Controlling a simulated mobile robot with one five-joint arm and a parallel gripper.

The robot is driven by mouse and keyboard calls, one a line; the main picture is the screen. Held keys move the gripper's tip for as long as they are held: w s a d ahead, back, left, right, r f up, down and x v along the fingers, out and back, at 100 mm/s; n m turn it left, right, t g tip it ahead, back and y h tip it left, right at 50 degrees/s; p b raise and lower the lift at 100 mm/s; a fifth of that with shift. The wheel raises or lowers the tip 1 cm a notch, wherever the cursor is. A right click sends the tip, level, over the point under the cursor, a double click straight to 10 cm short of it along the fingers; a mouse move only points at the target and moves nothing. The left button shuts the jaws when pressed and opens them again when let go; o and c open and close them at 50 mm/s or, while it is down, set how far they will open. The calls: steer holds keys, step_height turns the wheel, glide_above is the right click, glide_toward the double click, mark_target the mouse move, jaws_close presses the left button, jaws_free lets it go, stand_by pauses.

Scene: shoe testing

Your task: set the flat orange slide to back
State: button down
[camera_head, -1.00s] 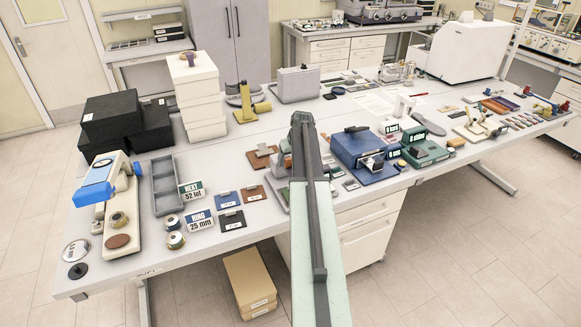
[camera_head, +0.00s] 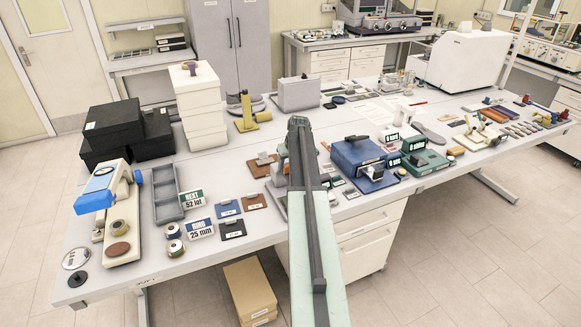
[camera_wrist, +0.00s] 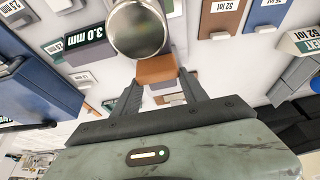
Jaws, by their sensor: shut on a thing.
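A flat orange slide (camera_wrist: 156,70) sits between the fingertips of my gripper (camera_wrist: 161,77) in the wrist view. The fingers are shut on it from its left and right sides. A round silver metal disc (camera_wrist: 138,28) is right beyond the slide and overlaps its far edge in the picture. The part the slide belongs to is mostly hidden by the disc and my gripper. In the head view my arm covers the gripper and the slide, so the slide's position along its travel cannot be told.
A black "3.0 mm" label (camera_wrist: 88,37) and a blue device (camera_wrist: 30,75) lie left of my gripper in the wrist view. A brown plate (camera_wrist: 222,17) lies to the upper right. In the head view the blue device (camera_head: 352,158) stands right of my arm.

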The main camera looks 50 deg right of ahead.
steer(key=w+d, duration=0.1)
steer(key=w, duration=0.2)
steer(key=w+d, duration=0.1)
steer(key=w, duration=0.2)
steer(key=w+d, duration=0.1)
steer(key=w, duration=0.2)
steer(key=shift+d, duration=0.25)
steer(key=shift+s, duration=0.1)
steer(key=c, duration=0.9)
jaws_free()
steer(key=shift+f, duration=0.1)
steer(key=o, duration=0.3)
steer(key=shift+f, duration=0.15)
steer(key=shift+r, duration=0.25)
steer(key=p+v, duration=0.7)
steer(key=shift+s+r, duration=0.15)
steer(key=shift+r, duration=0.15)
